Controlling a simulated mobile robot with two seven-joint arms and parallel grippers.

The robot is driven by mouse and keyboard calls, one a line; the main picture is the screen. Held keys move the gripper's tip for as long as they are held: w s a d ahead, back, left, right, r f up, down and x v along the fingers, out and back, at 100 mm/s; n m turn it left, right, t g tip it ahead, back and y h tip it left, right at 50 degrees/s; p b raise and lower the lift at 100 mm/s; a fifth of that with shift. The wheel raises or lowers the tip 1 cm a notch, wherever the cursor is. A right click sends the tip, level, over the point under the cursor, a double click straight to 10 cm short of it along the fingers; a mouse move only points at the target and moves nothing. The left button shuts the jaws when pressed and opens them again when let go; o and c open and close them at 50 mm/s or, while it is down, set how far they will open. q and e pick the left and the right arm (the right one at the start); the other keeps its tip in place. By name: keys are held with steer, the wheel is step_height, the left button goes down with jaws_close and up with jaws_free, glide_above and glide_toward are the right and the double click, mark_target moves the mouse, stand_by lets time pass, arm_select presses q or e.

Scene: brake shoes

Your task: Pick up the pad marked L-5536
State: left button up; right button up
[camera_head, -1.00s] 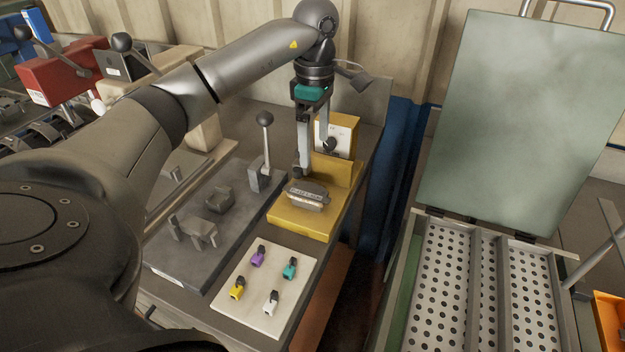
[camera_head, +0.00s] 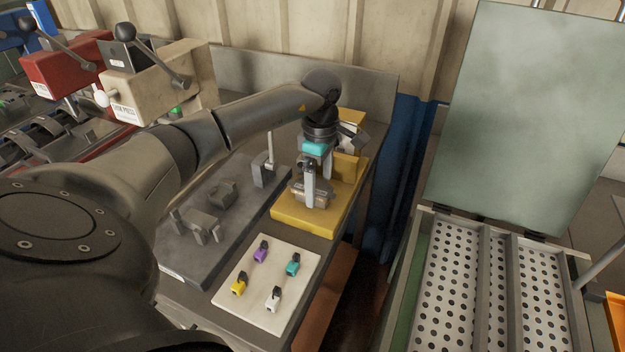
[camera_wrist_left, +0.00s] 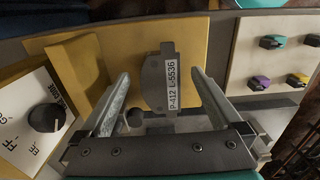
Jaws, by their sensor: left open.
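The grey pad (camera_wrist_left: 155,82) carries a white label reading P-412 L-5536 in the left wrist view. It lies on a yellow fixture (camera_head: 298,220); in the head view the pad (camera_head: 325,193) is partly hidden by the gripper. My left gripper (camera_head: 309,190) is right over the pad, pointing down. In the left wrist view its two fingers (camera_wrist_left: 160,78) are open, one on each side of the pad, with a gap visible on both sides. My right gripper is not in view.
A pale board (camera_head: 255,305) with several small coloured pieces lies in front of the fixture. A dark plate (camera_head: 185,240) with a lever is to its left. A white dial panel (camera_wrist_left: 35,115) stands behind. An open case (camera_head: 460,230) with perforated trays is at the right.

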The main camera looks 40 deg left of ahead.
arm_select(q)
steer(key=shift+c, duration=0.3)
steer(key=shift+r, duration=0.1)
jaws_close()
stand_by(0.4)
